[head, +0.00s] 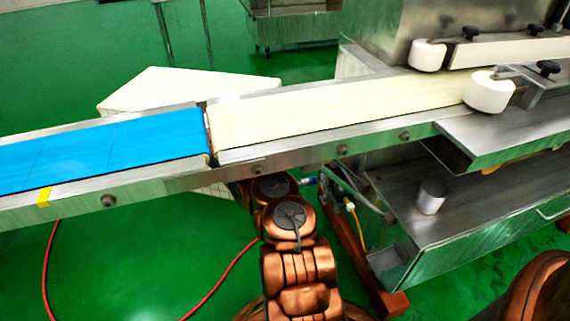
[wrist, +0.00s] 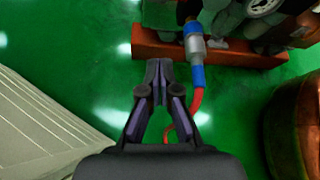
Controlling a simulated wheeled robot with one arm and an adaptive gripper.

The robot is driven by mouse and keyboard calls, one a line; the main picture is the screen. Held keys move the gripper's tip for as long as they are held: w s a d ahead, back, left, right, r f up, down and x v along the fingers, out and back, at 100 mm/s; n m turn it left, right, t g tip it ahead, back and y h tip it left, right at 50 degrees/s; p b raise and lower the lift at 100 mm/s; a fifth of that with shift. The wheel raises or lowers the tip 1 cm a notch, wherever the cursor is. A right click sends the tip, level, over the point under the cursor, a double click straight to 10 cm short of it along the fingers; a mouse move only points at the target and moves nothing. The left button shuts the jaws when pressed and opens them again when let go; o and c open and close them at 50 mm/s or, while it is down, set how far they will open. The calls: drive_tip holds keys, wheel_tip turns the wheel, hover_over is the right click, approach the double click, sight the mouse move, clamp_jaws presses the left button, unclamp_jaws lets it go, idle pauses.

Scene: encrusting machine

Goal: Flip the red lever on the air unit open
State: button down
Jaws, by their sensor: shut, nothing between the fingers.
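My gripper (wrist: 158,68) is shut and empty in the wrist view, its dark fingertips together, just left of a blue-and-silver hose fitting (wrist: 195,48) and apart from it in the picture. The fitting joins a red hose (wrist: 196,98) to the air unit (wrist: 228,18), part of which shows at the top edge with a round gauge. I cannot make out the red lever in either view. In the head view my copper arm reaches under the conveyor and hides the gripper.
A red-brown foot beam (wrist: 240,54) lies behind the fitting. A pale ridged block (wrist: 35,125) stands at left in the wrist view. The conveyor with a blue belt (head: 100,150) and cream belt (head: 330,108) runs above my arm.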

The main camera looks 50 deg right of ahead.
drive_tip(key=b+x, duration=0.3)
drive_tip(key=x, duration=0.6)
drive_tip(key=shift+w+d+r+b, duration=0.1)
drive_tip(key=shift+r+b, duration=0.15)
drive_tip(key=shift+r, duration=0.45)
drive_tip(key=shift+w+d+r+b, duration=0.1)
drive_tip(key=shift+r+b, duration=0.15)
drive_tip(key=shift+r, duration=0.4)
drive_tip(key=shift+w+d+r+b, duration=0.15)
drive_tip(key=shift+r+b, duration=0.1)
drive_tip(key=shift+r, duration=0.45)
drive_tip(key=shift+a, duration=0.1)
